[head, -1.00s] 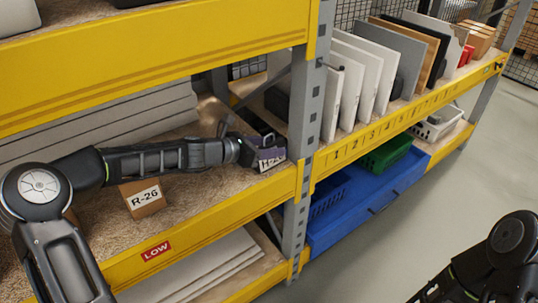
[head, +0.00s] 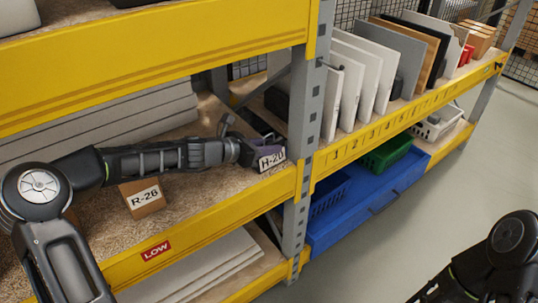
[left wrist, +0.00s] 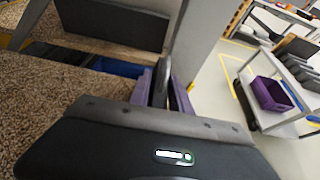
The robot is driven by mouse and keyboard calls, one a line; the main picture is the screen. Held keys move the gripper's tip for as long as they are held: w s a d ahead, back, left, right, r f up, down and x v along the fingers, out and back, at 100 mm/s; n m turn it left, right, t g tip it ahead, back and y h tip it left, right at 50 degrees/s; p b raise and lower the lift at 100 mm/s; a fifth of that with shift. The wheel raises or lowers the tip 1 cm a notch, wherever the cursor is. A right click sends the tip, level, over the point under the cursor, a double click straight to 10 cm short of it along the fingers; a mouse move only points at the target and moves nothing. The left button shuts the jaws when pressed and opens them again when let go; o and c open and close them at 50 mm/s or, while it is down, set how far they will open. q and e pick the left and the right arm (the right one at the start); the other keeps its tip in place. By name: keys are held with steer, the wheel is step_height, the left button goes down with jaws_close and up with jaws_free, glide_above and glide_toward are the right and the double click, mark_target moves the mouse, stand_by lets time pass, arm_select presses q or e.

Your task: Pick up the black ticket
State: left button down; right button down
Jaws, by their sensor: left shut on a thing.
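My left gripper (head: 258,154) reaches onto the middle shelf, at a small purple bin (head: 267,148) with a white H-20 label. In the left wrist view, purple walls (left wrist: 180,97) stand on both sides of a thin dark upright piece (left wrist: 160,82) in front of my gripper. This piece looks like the black ticket or a finger against it; its lower part is hidden by the gripper body. My left gripper is shut on it, low at the bin. My right arm shows at the lower right of the head view, but its gripper is not in sight.
A box marked R-26 (head: 142,197) stands on the shelf below my left arm. A grey rack post (head: 308,110) rises just right of the bin. Upright panels (head: 375,75) fill the shelf beyond, above a blue tray (head: 365,205). The floor at right is clear.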

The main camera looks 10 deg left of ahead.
arm_select(q)
steer(key=shift+r, duration=0.1)
stand_by(0.4)
steer(key=shift+s+a+r, duration=0.1)
steer(key=shift+s+r, duration=0.1)
steer(key=shift+r, duration=0.1)
step_height(320, 180, up, 6)
steer(key=shift+r+p, duration=0.2)
steer(key=shift+p, duration=0.4)
steer(key=s+a+b, duration=0.1)
steer(key=s+a, duration=0.3)
steer(key=s, duration=0.4)
steer(key=s+a+b, duration=0.1)
steer(key=s+a, duration=0.4)
steer(key=s, duration=0.4)
steer(key=shift+s+a, duration=0.15)
steer(key=shift+f, duration=0.1)
